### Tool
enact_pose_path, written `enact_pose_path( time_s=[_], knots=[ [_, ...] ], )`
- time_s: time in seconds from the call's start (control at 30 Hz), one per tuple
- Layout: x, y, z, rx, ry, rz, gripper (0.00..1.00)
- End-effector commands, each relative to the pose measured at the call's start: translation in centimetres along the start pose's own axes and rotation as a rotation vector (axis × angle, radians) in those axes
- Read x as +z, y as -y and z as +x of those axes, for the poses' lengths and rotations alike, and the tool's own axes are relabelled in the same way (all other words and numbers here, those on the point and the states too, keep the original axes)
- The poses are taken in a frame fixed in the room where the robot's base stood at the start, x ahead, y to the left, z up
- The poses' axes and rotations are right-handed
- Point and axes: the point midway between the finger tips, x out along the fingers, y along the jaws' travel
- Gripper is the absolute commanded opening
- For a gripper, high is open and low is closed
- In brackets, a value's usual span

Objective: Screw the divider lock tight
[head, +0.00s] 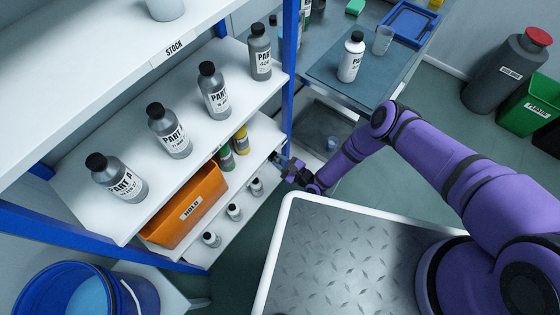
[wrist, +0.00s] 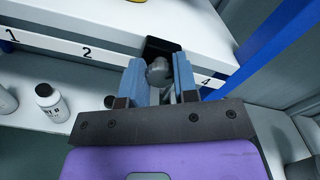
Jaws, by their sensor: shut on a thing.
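The divider lock looks like a grey rounded knob (wrist: 158,72) in the wrist view. It sits in front of a dark block (wrist: 161,45) at the shelf's front edge, between the labels 2 and 4. My gripper (wrist: 159,76) has its two blue fingers on either side of the knob and is shut on it. In the head view my gripper (head: 283,162) is at the right end of the lower shelf's edge. The knob is hidden there. How tight the lock sits cannot be told.
An orange HOLD bin (head: 186,206) and green and yellow bottles (head: 240,139) stand left of my gripper. A blue rack post (head: 290,70) rises close by. PART A bottles (head: 170,132) line the shelf above.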

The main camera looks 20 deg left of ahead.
Motion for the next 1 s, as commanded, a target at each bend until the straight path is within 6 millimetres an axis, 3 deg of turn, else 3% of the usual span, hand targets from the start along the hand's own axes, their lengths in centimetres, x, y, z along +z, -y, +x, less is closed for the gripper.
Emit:
enact_pose_path(
  time_s=[0.5, 1.0],
  knots=[
    [-0.15, -0.01, -0.21, 0.001, -0.004, 0.466, 0.04],
    [-0.19, 0.04, -0.22, 0.0, -0.004, 0.694, 0.04]
  ],
)
